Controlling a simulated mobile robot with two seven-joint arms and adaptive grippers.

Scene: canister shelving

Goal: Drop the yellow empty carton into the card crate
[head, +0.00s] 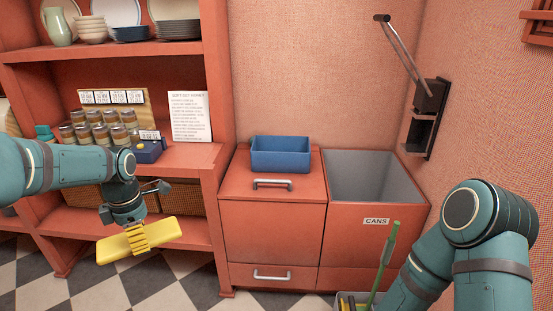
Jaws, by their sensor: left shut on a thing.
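The yellow carton (168,231) is a flat, long box at the lower left of the head view. My left gripper (138,240) is shut on its middle and holds it tilted, in front of the lower shelf. The gripper's fingers cover part of the carton. No container in view is labelled as the card crate, so I cannot tell whether it is in view. My right arm comes in at the lower right, but its gripper is out of view.
A blue open tub (280,162) stands on the red cabinet (272,222). To its right is an open grey-lined bin (372,178) labelled CANS. Shelves (187,229) with several canisters (100,133) stand at left. A container with a green handle (385,262) is at the bottom edge.

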